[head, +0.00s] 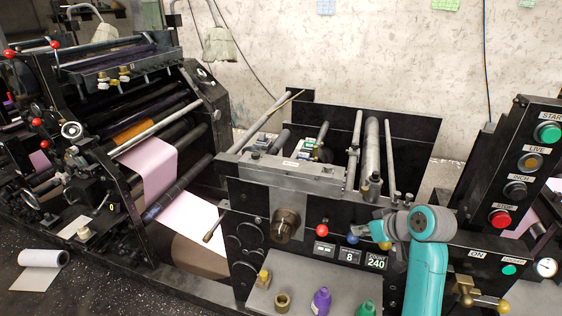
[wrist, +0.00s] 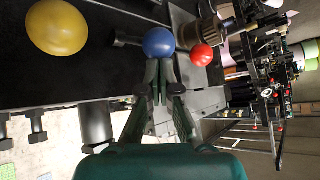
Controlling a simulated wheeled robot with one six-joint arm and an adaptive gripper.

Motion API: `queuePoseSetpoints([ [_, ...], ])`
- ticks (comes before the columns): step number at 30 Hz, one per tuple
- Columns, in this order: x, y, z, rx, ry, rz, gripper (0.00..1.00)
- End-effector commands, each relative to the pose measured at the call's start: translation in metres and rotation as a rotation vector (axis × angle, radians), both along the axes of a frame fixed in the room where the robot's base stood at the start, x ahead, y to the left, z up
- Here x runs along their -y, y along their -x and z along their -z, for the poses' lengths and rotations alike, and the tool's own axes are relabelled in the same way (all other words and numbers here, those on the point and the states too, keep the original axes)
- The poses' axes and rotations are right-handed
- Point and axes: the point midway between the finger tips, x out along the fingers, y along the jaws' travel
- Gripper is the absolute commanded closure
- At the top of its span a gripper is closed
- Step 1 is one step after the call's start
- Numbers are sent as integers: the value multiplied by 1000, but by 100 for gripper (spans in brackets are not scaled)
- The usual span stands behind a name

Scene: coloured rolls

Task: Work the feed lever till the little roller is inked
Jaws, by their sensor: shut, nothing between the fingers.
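Three ball-ended levers stand on the front panel of the press. In the head view they are a red knob (head: 321,230), a blue knob (head: 353,239) and a yellow knob (head: 385,246). The wrist view shows the same yellow knob (wrist: 57,27), blue knob (wrist: 159,42) and red knob (wrist: 201,55). My gripper (wrist: 160,72) is shut and empty, its tips right at the blue knob; I cannot tell whether they touch. No label shows which is the feed lever. Several rollers (head: 372,155) lie behind the panel; I cannot tell which is the little one or whether it is inked.
A count panel (head: 376,262) sits below the knobs. Purple and green bottles (head: 321,301) stand on the front ledge. The button column (head: 515,180) rises at the right. Pink paper (head: 160,170) runs through the left press unit.

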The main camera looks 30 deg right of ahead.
Motion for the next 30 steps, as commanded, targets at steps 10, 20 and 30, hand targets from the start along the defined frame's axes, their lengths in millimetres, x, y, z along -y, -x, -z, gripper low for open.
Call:
queuePoseSetpoints([
  [10,0,0,1,-1,0,0,100],
  [20,-2,1,14,-1,-1,-1,100],
  [30,-4,3,26,0,-1,1,100],
])
